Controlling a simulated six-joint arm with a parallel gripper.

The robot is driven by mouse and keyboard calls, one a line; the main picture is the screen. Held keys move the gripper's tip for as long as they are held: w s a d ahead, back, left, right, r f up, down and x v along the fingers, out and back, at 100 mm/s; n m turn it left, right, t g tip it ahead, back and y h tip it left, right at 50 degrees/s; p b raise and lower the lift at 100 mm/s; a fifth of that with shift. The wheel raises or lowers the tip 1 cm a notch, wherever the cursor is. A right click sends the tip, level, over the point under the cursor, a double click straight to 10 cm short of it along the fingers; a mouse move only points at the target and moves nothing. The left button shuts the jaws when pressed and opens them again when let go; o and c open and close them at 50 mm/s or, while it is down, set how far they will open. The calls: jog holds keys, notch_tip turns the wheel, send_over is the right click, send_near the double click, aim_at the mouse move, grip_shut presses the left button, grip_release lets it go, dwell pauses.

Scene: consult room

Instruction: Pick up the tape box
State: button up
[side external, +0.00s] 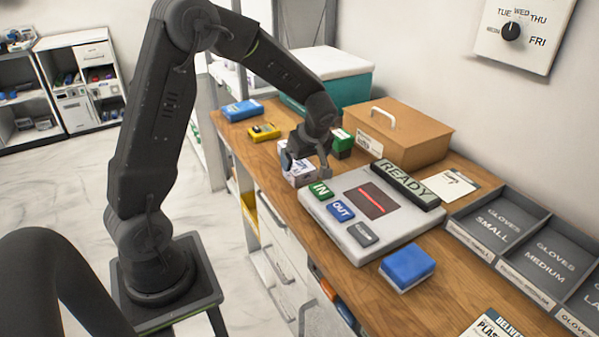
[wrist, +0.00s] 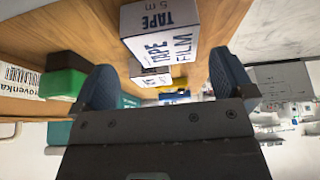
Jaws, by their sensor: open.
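The tape box (wrist: 160,40) is a white box with dark "TAPE" and "FILM" print, standing on the wooden counter. In the wrist view it lies ahead, between the two fingers of my open gripper (wrist: 165,88), with no finger visibly touching it. In the side view the tape box (side external: 298,172) is partly hidden behind my gripper (side external: 306,165), which is low over it. A second printed white face shows just below the box in the wrist view; I cannot tell whether it is the same box.
A green and black box (side external: 341,143) stands close behind my gripper. The scanner panel (side external: 325,208) is close in front. A brown lidded box (side external: 405,140) stands behind. A yellow item (side external: 264,132) and a blue box (side external: 242,110) lie left; a blue-topped block (side external: 407,266) lies right.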

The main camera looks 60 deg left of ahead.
aim_at(300, 166)
jog(key=x, duration=0.5)
jog(key=shift+s+d, duration=0.1)
jog(key=shift+s, duration=0.15)
jog(key=shift+c, duration=0.4)
jog(key=c, duration=0.8)
jog(key=shift+c, duration=0.3)
jog(key=shift+r, duration=0.1)
